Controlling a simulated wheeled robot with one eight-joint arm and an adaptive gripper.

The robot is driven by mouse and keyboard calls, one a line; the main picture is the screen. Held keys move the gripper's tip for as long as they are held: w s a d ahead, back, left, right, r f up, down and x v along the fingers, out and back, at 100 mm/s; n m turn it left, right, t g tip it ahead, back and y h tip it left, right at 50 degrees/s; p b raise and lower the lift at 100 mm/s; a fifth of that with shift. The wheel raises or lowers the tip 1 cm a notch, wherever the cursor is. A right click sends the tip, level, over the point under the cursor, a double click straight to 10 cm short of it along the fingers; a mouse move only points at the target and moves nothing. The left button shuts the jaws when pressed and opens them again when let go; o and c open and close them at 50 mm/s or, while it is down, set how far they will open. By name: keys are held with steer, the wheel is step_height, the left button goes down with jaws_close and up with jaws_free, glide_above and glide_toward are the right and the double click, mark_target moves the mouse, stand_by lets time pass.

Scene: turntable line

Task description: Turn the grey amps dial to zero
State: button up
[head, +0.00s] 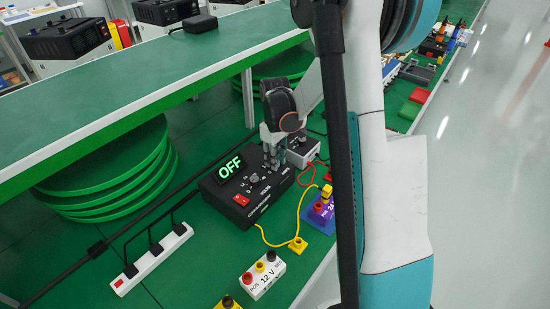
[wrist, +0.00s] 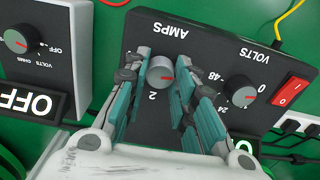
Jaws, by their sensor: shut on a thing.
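The black power supply (head: 262,203) sits on the green bench with its display reading OFF. In the wrist view its panel (wrist: 215,55) appears upside down. The grey amps dial (wrist: 160,72) lies between the fingertips of my gripper (wrist: 161,76), which is shut on it. In the head view my gripper (head: 272,158) comes down over the panel and hides the amps dial. The grey volts dial (wrist: 239,89) is to its right in the wrist view.
The red power switch (wrist: 291,92) is beyond the volts dial. A grey meter (head: 303,151) with its own dial (wrist: 22,39) stands close beside the supply. Yellow and red leads, a 12 V block (head: 262,275) and a power strip (head: 152,259) are nearby. A shelf edge (head: 150,106) overhangs left.

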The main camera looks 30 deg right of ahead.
jaws_close()
steer(key=o, duration=1.1)
jaws_free()
step_height(320, 180, up, 12)
